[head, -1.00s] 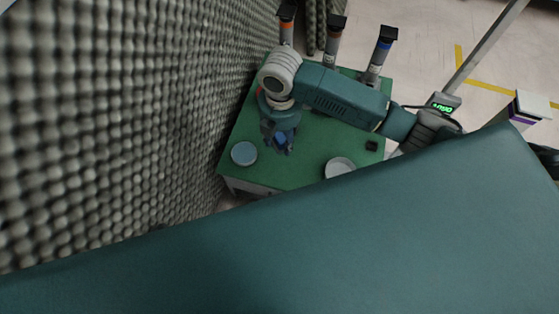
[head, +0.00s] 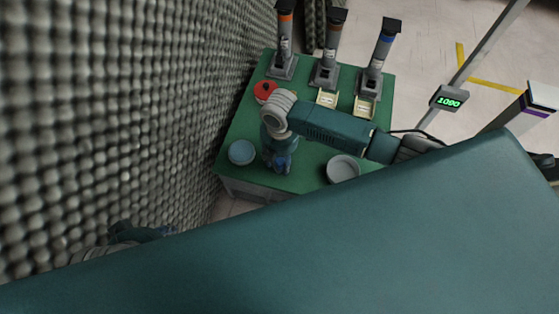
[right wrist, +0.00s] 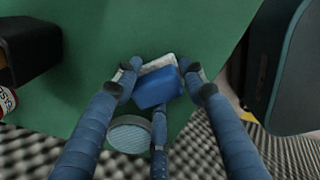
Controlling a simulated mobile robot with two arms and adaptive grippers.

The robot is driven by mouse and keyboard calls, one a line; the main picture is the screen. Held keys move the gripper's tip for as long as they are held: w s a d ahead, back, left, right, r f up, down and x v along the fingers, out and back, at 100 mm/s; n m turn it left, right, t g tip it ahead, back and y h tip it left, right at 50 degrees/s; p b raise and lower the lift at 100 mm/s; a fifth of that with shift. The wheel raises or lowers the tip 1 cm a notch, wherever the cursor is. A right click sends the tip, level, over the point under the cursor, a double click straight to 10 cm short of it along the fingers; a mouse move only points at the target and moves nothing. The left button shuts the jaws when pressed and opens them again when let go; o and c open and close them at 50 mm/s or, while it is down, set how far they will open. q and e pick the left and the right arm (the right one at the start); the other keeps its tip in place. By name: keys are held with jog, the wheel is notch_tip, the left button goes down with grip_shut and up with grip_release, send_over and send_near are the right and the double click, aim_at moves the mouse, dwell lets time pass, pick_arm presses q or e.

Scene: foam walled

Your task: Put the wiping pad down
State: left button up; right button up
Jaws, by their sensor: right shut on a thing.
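My right gripper (head: 280,162) is low over the front part of the green table (head: 318,180), between a blue round dish (head: 242,152) and a white bowl (head: 343,169). In the right wrist view, its fingers (right wrist: 160,88) are closed around the blue wiping pad (right wrist: 157,91). A pale, whitish piece (right wrist: 160,62) shows at the pad's far side. I cannot tell whether the pad touches the tabletop. In the head view the pad is mostly hidden by the gripper. A dark teal part at the lower left looks like my left gripper (head: 140,232); its fingers are not clear.
Three dispensers (head: 328,60) with orange, dark and blue bands stand along the table's back, with pale trays (head: 366,106) before two. A red round item (head: 264,91) lies at the back left. The foam wall (head: 120,110) rises close on the left.

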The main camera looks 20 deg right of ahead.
jog(key=shift+r, duration=0.1)
jog(key=shift+f, duration=0.2)
jog(key=o, duration=1.1)
jog(key=shift+r, duration=0.1)
